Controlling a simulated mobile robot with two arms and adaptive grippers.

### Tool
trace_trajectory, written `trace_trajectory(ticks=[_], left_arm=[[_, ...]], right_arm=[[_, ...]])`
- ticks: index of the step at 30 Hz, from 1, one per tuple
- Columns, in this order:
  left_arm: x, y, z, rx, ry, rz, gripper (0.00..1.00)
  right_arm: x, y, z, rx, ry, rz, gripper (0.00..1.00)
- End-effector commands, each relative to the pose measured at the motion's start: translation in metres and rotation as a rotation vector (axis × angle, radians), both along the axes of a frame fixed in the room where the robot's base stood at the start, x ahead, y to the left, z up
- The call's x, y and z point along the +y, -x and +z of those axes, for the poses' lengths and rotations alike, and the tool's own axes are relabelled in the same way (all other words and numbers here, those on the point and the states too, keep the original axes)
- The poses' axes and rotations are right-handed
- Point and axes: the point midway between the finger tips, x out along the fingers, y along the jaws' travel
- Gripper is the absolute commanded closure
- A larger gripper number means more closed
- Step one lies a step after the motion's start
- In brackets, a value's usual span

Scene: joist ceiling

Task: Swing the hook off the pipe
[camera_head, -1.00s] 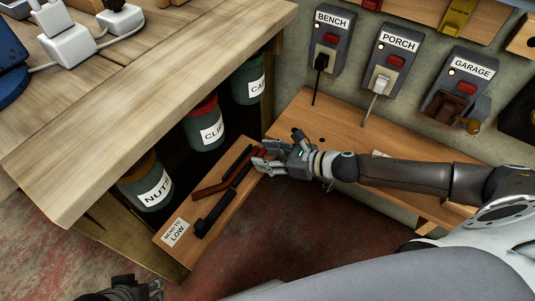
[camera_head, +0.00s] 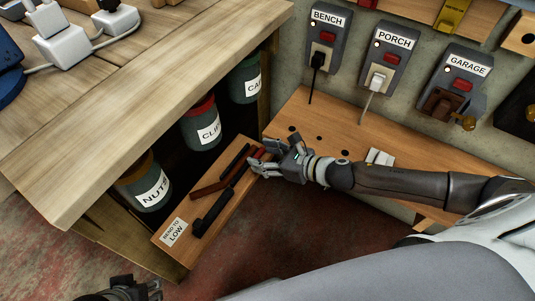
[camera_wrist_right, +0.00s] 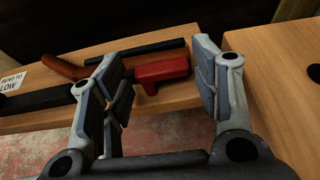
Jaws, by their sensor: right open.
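My right gripper (camera_head: 261,156) is at the far end of a low wooden shelf (camera_head: 172,249), over a small red block (camera_wrist_right: 162,72). In the right wrist view its fingers (camera_wrist_right: 158,58) are wide apart, with the red block between them and a clear gap to the right finger. A thick black bar (camera_head: 208,218) and a brown-red bar (camera_head: 208,188) lie on the shelf. A thin black rod (camera_wrist_right: 150,48) lies behind them. I cannot make out a distinct hook or pipe. My left gripper (camera_head: 152,289) shows only partly at the bottom edge.
Jars labelled NUTS (camera_head: 150,188) and CLIPS (camera_head: 203,128) hang under the bench top (camera_head: 140,110), close above the shelf. Switch boxes marked BENCH (camera_head: 325,42), PORCH (camera_head: 390,58) and GARAGE (camera_head: 462,82) are on the wall. A wooden ledge (camera_head: 330,125) runs below them.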

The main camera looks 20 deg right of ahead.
Motion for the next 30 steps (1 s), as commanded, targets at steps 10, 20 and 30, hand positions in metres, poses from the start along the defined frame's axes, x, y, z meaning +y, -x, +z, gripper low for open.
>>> trace_trajectory(ticks=[10, 20, 30], left_arm=[[0.000, 0.000, 0.000, 0.000, 0.000, 0.000, 0.60], [0.000, 0.000, 0.000, 0.000, 0.000, 0.000, 0.60], [0.000, 0.000, 0.000, 0.000, 0.000, 0.000, 0.60]], right_arm=[[-0.020, 0.026, 0.012, 0.002, 0.004, 0.001, 0.44], [-0.042, 0.055, 0.027, 0.004, 0.000, -0.002, 0.44], [-0.058, 0.078, 0.038, 0.003, -0.003, -0.001, 0.44]])
